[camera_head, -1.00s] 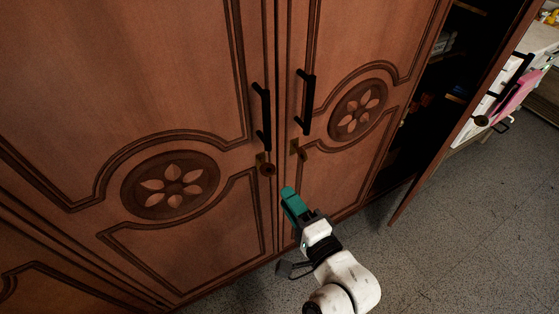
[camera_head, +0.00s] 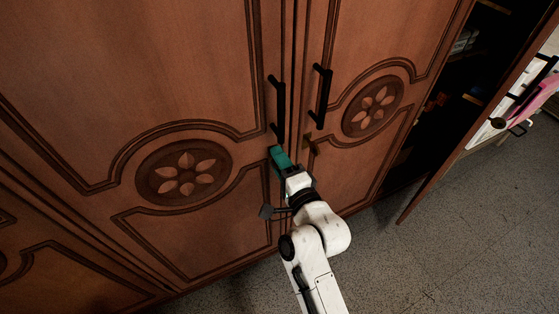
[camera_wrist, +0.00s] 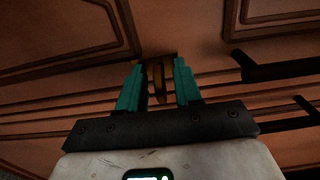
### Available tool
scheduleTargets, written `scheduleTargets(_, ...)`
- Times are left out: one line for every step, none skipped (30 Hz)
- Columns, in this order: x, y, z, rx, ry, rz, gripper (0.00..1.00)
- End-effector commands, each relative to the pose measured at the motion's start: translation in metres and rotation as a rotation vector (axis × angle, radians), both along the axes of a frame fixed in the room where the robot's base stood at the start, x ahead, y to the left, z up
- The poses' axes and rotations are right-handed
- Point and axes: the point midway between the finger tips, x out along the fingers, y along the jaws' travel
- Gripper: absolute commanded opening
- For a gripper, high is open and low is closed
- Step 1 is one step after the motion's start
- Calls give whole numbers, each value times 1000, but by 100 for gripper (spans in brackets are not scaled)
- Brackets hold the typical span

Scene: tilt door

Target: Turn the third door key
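My gripper (camera_head: 276,153) is at the lock of the closed wooden door (camera_head: 120,60) left of the seam, just below that door's black handle (camera_head: 278,104). In the wrist view its two teal fingers (camera_wrist: 159,72) stand apart, one on each side of a brass-coloured key (camera_wrist: 158,84). Gaps show between the key and the fingers, so the key looks loose between them. In the head view this key is hidden behind my gripper. Another brass key (camera_head: 311,146) sits in the lock of the neighbouring door (camera_head: 355,60), just right of my gripper.
The right-hand door has its own black handle (camera_head: 321,96) above its key. Farther right a cabinet door (camera_head: 470,118) stands open with a dark shelf space (camera_head: 440,100) beside it. The grey floor (camera_head: 450,240) at the lower right is clear.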

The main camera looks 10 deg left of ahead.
Motion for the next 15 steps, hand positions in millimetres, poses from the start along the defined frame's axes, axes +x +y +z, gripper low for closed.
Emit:
scheduleTargets(0, 0, 0, 0, 0, 0, 34)
scheduleTargets(0, 0, 0, 0, 0, 0, 34)
scheduleTargets(0, 0, 0, 0, 0, 0, 34)
scheduleTargets(0, 0, 0, 0, 0, 0, 32)
scheduleTargets(0, 0, 0, 0, 0, 0, 29)
scheduleTargets(0, 0, 0, 0, 0, 0, 25)
scheduleTargets(0, 0, 0, 0, 0, 0, 23)
scheduleTargets(0, 0, 0, 0, 0, 0, 20)
scheduleTargets(0, 0, 0, 0, 0, 0, 16)
scheduleTargets(0, 0, 0, 0, 0, 0, 13)
scheduleTargets(0, 0, 0, 0, 0, 0, 10)
scheduleTargets(0, 0, 0, 0, 0, 0, 6)
scheduleTargets(0, 0, 0, 0, 0, 0, 3)
scheduleTargets(0, 0, 0, 0, 0, 0, 1)
scheduleTargets(0, 0, 0, 0, 0, 0, 0)
